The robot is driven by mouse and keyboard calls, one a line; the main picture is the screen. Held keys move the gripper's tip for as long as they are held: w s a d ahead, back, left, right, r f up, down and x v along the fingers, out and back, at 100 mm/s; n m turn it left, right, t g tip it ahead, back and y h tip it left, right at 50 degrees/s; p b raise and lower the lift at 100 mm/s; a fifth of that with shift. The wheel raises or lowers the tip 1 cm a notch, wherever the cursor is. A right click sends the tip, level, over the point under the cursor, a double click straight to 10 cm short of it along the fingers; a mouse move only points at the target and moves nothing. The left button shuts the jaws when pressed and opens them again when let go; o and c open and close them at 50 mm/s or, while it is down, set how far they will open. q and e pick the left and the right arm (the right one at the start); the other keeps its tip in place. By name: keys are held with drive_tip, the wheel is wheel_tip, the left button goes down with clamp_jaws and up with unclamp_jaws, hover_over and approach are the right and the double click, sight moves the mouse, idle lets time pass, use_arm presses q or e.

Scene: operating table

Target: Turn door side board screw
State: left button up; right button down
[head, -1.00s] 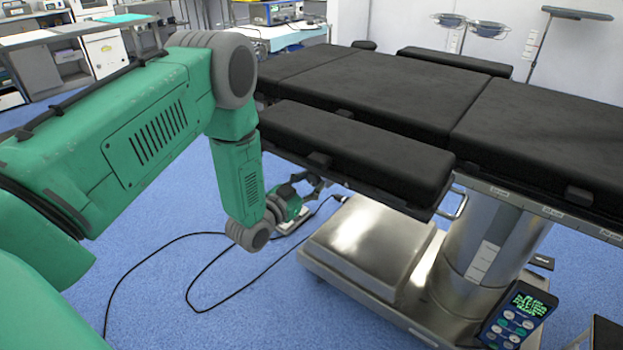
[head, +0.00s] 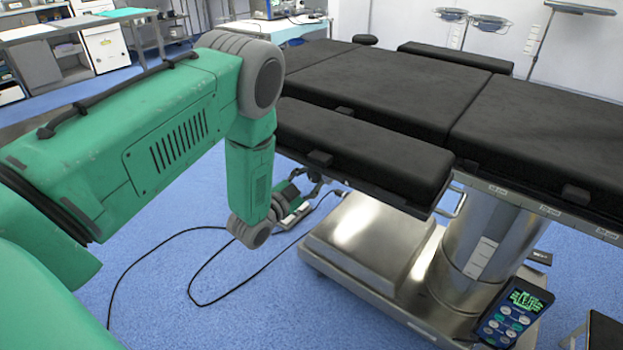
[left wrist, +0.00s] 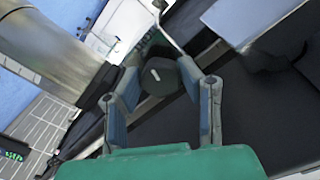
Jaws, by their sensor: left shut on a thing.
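The black padded side board (head: 365,150) runs along the near edge of the operating table. My left gripper (head: 317,181) is under its left part, small and partly hidden by my arm. In the left wrist view, the screw (left wrist: 160,76) is a dark knob with a small light mark on its face. It sits between the two fingers of my left gripper (left wrist: 158,86), below the board. The gripper is shut on the knob. The screw cannot be made out in the head view. My right gripper is out of view.
The operating table (head: 400,88) stands on a metal column and a wide steel base (head: 365,247). A handset with a green screen (head: 515,312) is at the lower right. A black cable (head: 165,240) loops on the blue floor. Blue floor is open in front of the base.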

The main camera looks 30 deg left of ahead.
use_arm(q)
drive_tip(key=shift+s+f, duration=0.2)
drive_tip(key=shift+f, duration=0.15)
drive_tip(key=o, duration=1.1)
drive_tip(key=shift+w+r, duration=0.1)
drive_tip(key=shift+r, duration=0.05)
drive_tip(key=s, duration=0.8)
drive_tip(key=s+a, duration=0.1)
drive_tip(key=s, duration=0.3)
